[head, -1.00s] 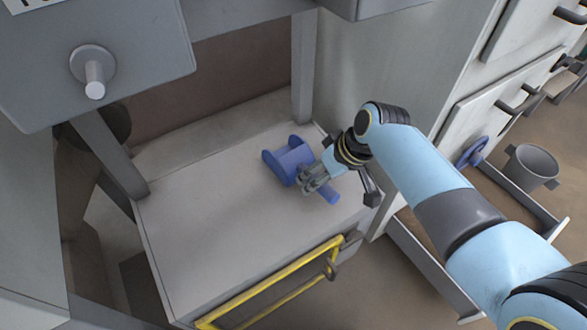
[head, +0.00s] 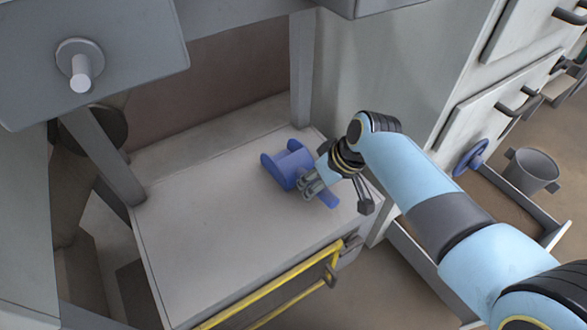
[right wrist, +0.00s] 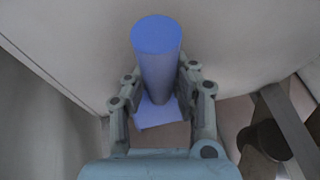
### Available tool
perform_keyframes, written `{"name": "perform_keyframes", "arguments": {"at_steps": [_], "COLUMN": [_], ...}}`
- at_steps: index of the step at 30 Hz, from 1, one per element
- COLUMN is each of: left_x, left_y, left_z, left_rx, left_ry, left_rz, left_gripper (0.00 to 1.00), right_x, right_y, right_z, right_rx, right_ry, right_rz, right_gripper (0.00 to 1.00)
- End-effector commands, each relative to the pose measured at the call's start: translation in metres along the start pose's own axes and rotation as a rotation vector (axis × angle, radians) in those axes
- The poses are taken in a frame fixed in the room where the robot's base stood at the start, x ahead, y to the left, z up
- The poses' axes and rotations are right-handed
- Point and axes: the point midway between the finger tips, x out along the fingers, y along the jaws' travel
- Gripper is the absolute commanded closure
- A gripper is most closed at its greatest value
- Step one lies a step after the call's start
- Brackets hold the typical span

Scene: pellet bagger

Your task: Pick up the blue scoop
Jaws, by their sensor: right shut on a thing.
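The blue scoop (head: 292,163) is at the right end of the grey tabletop, its rounded bowl towards the back and its handle pointing to the front right. My right gripper (head: 308,188) is shut on the scoop's handle, close to the bowl. In the right wrist view the blue handle (right wrist: 158,65) stands between the two fingers of the right gripper (right wrist: 162,95). I cannot tell whether the scoop touches the table or is slightly above it. My left gripper is not in view.
The grey table (head: 215,235) is otherwise bare, with a yellow rail (head: 270,290) along its front edge. A grey post (head: 302,75) stands behind the scoop. A grey cabinet (head: 400,75) stands to the right. A grey bucket (head: 532,170) stands farther right.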

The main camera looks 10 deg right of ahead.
Motion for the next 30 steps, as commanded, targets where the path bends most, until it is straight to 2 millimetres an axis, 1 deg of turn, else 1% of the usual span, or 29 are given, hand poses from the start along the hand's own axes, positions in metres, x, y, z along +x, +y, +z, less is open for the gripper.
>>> {"name": "perform_keyframes", "arguments": {"at_steps": [5,8,11,14,16,18,24,27,30], "left_x": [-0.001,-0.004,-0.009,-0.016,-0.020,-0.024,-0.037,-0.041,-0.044], "left_y": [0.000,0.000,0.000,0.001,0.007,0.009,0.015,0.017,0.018], "left_z": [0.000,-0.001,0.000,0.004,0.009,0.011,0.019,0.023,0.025], "left_rx": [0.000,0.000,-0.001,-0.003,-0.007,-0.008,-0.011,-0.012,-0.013], "left_ry": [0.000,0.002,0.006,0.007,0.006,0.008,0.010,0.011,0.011], "left_rz": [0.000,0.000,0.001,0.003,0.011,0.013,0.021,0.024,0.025], "left_gripper": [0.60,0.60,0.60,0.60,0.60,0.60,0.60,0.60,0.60], "right_x": [-0.001,-0.006,-0.016,-0.031,-0.044,-0.056,-0.101,-0.118,-0.131], "right_y": [0.000,-0.001,-0.003,-0.006,-0.009,0.005,0.037,0.050,0.060], "right_z": [0.000,-0.002,-0.007,-0.015,-0.020,-0.012,0.001,0.007,0.011], "right_rx": [0.000,0.000,0.000,-0.002,-0.002,-0.002,-0.002,-0.002,-0.001], "right_ry": [-0.001,0.000,0.002,0.005,0.005,0.000,0.001,0.000,0.000], "right_rz": [0.001,0.001,0.001,0.001,0.001,0.007,0.006,0.005,0.003], "right_gripper": [1.00,1.00,1.00,1.00,1.00,1.00,1.00,1.00,1.00]}}
